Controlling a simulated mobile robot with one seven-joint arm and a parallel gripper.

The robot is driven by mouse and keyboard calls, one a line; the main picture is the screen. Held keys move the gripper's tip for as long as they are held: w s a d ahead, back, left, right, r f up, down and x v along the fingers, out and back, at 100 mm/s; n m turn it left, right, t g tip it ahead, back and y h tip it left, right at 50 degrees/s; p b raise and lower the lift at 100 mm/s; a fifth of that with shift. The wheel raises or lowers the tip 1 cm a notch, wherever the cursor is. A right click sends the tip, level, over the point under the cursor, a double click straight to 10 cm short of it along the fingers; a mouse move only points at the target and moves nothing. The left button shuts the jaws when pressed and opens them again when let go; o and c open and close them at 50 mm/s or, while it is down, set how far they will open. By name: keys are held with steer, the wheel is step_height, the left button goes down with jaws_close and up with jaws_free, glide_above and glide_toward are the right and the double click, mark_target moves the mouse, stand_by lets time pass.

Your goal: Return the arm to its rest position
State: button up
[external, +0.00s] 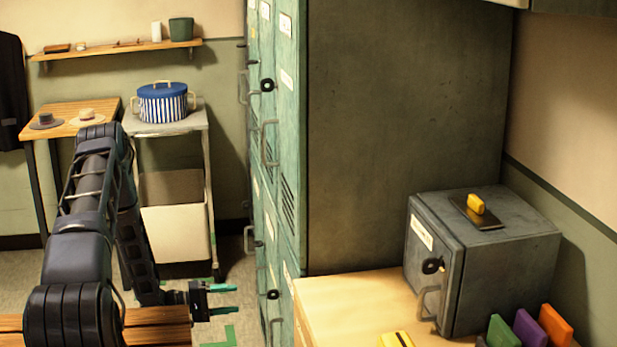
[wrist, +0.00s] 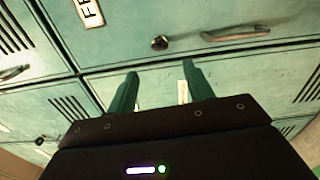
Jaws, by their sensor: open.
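My gripper (external: 222,299) has two teal fingers that stand apart with nothing between them. It points to the right, low in front of the green lockers (external: 265,150), in free air. My arm (external: 90,210) is bent, rising at the left of the external view and coming down to the gripper. In the wrist view my gripper (wrist: 160,88) shows its open fingers against the green locker doors (wrist: 140,50). No object is held.
A grey safe (external: 500,255) with a yellow item (external: 476,204) on top stands on a light wooden counter (external: 335,300) at right. Colored blocks (external: 528,328) stand beside it. A cart (external: 178,125) with a striped pot (external: 163,103) is behind my arm.

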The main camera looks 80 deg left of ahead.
stand_by(0.4)
